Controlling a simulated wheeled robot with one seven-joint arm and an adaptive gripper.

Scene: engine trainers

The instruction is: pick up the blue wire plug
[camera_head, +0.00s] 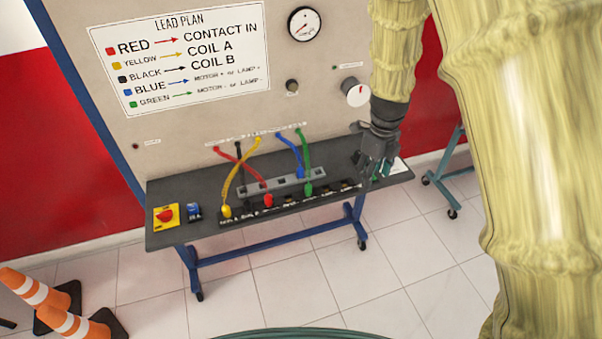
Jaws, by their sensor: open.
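The blue wire plug (300,172) hangs at the lower end of a blue wire (287,148) that comes from the upright panel. It is at the grey strip (262,186) on the dark bench shelf, and I cannot tell whether it is seated in it. My gripper (368,176) is open, pointing down over the right part of the shelf. It is to the right of the blue plug and apart from it. The area just behind the fingers is partly hidden.
A green plug (308,188) is close beside the blue one. Red (268,200) and yellow (226,211) plugs are left of it; a black wire (239,160) runs between them. A red stop button (165,215) is at the shelf's left. Traffic cones (72,322) stand on the floor.

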